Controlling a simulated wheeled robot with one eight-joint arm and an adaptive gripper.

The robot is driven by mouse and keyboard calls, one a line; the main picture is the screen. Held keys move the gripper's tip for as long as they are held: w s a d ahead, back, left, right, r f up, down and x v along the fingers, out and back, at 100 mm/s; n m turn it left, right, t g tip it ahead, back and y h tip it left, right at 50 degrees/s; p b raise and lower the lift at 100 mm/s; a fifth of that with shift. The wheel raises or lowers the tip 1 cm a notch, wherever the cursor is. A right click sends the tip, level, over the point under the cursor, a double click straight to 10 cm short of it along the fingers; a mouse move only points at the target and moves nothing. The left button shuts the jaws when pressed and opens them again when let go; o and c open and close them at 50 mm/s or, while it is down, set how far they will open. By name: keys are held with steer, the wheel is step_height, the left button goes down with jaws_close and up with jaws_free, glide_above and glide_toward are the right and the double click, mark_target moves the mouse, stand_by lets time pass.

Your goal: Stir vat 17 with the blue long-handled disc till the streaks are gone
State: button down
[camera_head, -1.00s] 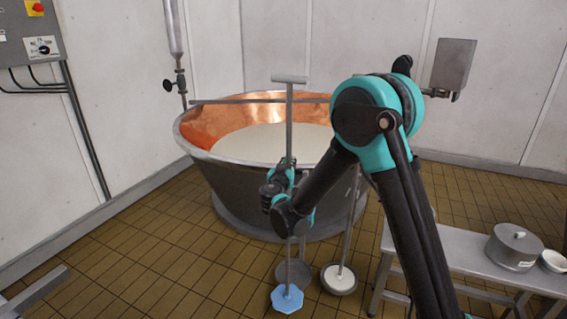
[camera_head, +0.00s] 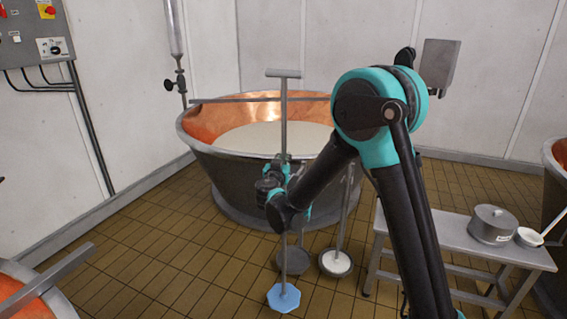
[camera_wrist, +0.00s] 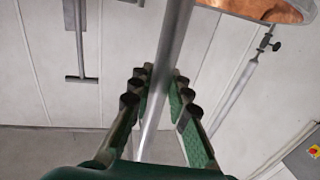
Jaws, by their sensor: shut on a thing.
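My gripper (camera_head: 285,178) is shut on the grey handle of the blue long-handled disc (camera_head: 283,298). The tool is upright, its T-bar top above my gripper and its blue disc low in front of the vat; I cannot tell if the disc clears the floor. In the wrist view the handle (camera_wrist: 163,85) runs between the fingers of my gripper (camera_wrist: 160,90). A big copper-lined vat (camera_head: 220,165) stands behind, holding pale liquid (camera_head: 260,138). Its number and any streaks cannot be made out.
A grey disc (camera_head: 291,262) and a white disc (camera_head: 336,264), both long-handled, stand near the vat's foot. A bench (camera_head: 450,234) with a lidded pot (camera_head: 493,224) and a ladle is at right. Copper vats show at lower left (camera_head: 45,306) and right edge (camera_head: 556,153). Left floor is clear.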

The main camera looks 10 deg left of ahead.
mark_target(284, 147)
steer(key=shift+r, duration=2.35)
